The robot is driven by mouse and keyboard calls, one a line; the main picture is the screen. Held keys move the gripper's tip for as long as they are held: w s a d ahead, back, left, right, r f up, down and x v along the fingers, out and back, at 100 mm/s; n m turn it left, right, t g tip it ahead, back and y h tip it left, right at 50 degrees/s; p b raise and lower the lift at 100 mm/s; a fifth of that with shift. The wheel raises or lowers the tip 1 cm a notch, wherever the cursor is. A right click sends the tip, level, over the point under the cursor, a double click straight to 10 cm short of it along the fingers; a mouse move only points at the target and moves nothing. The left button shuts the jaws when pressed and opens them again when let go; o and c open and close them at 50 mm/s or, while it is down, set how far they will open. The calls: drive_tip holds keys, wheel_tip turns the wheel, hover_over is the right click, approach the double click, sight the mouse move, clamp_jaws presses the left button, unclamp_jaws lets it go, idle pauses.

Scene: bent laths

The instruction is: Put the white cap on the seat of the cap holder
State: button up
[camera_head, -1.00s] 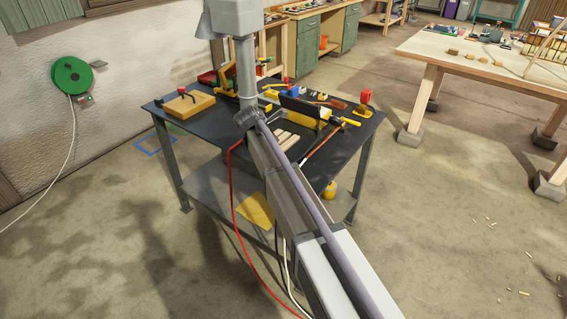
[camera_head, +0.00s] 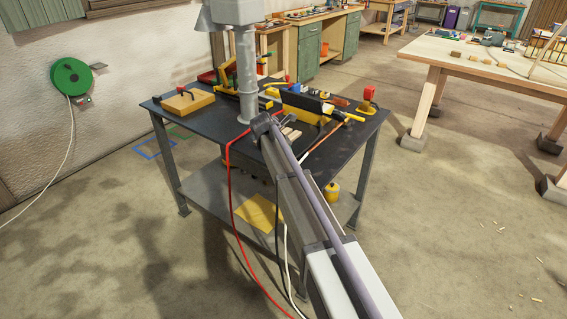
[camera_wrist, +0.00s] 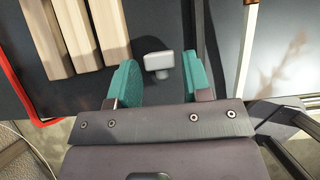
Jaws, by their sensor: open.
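The white cap (camera_wrist: 158,62) is a small pale piece with a blocky top and a narrower stem, on the dark tabletop in the wrist view. My gripper (camera_wrist: 161,74) is open, with one teal pad on each side of the cap and a gap between the cap and each pad. The cap does not look gripped. In the head view my arm hides the cap and most of the gripper. I cannot tell for sure which thing is the cap holder; a yellow block (camera_head: 188,103) with a dark upright piece stands at the table's left.
Pale wooden laths (camera_wrist: 62,35) lie left of the gripper, and a thin bar (camera_wrist: 246,45) lies right. A red cable (camera_head: 231,190) hangs over the table's front edge. Yellow and black tools (camera_head: 305,105) and a red-topped yellow item (camera_head: 368,97) crowd the back and right.

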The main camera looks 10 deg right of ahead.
drive_tip(key=shift+w+d+f, duration=0.15)
drive_tip(key=shift+w+f, duration=0.05)
drive_tip(key=shift+f, duration=0.3)
drive_tip(key=shift+r, duration=0.2)
drive_tip(key=c, duration=0.7)
wheel_tip(320, 180, up, 10)
drive_tip(key=p, duration=1)
drive_tip(key=shift+r+p, duration=0.2)
drive_tip(key=shift+p, duration=0.15)
drive_tip(key=shift+c, duration=0.2)
